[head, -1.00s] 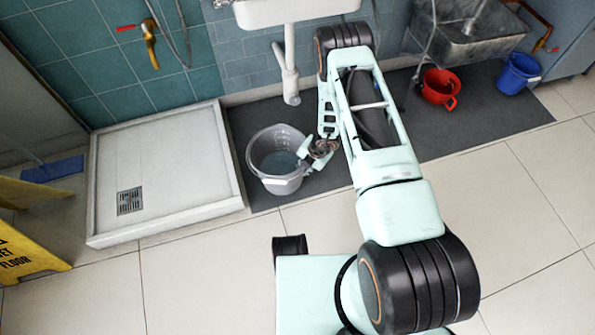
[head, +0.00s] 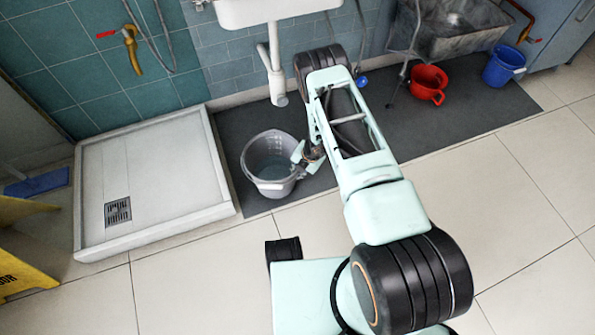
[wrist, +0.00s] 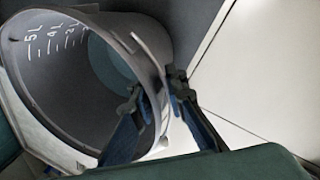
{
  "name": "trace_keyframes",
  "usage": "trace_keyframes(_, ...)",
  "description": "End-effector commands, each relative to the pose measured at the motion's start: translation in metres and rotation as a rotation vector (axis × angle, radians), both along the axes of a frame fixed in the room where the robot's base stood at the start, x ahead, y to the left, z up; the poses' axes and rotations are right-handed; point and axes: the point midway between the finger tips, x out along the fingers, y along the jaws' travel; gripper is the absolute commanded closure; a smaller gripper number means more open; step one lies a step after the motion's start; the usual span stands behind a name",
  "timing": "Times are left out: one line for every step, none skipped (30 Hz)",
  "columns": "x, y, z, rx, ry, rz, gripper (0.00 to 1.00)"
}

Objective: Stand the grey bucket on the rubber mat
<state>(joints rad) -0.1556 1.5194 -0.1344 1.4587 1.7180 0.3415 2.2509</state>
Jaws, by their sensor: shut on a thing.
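The grey bucket (head: 258,176) looks upright over the left part of the dark rubber mat (head: 236,125), close to its front edge. I cannot tell whether its base touches the mat. My gripper (head: 307,160) is at the bucket's right side, shut on its rim and wall. In the wrist view my gripper (wrist: 160,108) has one finger inside the bucket (wrist: 60,85) and one outside. The mat also shows in the wrist view (wrist: 197,28).
A raised white shower tray (head: 150,165) lies just left of the mat. A white drain pipe (head: 276,75) hangs behind the bucket. A red bucket (head: 428,78) and a blue bucket (head: 503,66) stand right on the mat. The mat's middle is partly hidden by my arm.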

Motion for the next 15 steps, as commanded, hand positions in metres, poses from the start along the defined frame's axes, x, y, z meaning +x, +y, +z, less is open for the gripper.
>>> trace_keyframes(-0.0006, -0.0004, -0.0002, -0.001, 0.001, 0.0, 0.85)
trace_keyframes(-0.0006, -0.0004, -0.0002, -0.001, 0.001, 0.0, 0.82)
trace_keyframes(-0.0007, -0.0004, -0.0001, -0.001, 0.001, 0.0, 0.78)
trace_keyframes(-0.0006, -0.0003, -0.0001, -0.001, 0.001, 0.0, 0.74)
trace_keyframes(-0.0007, -0.0004, -0.0001, -0.001, 0.001, 0.0, 0.71)
trace_keyframes(-0.0006, -0.0003, 0.0, -0.001, 0.001, 0.0, 0.69)
trace_keyframes(-0.0005, -0.0004, 0.0, -0.001, 0.001, 0.0, 0.69)
trace_keyframes(-0.0005, -0.0003, 0.0, -0.001, 0.001, 0.0, 0.69)
trace_keyframes(-0.0005, -0.0003, 0.0, -0.001, 0.001, 0.0, 0.69)
trace_keyframes(-0.0005, -0.0003, 0.0, -0.001, 0.001, 0.0, 0.69)
trace_keyframes(-0.0005, -0.0003, 0.0001, -0.001, 0.001, 0.0, 0.69)
trace_keyframes(-0.0004, -0.0004, 0.0001, -0.001, 0.001, 0.0, 0.69)
trace_keyframes(-0.0004, -0.0004, 0.0005, -0.001, 0.001, 0.0, 0.69)
trace_keyframes(-0.0004, -0.0006, 0.0013, -0.001, 0.001, 0.0, 0.69)
trace_keyframes(-0.0006, -0.001, 0.0033, -0.001, 0.001, -0.001, 0.69)
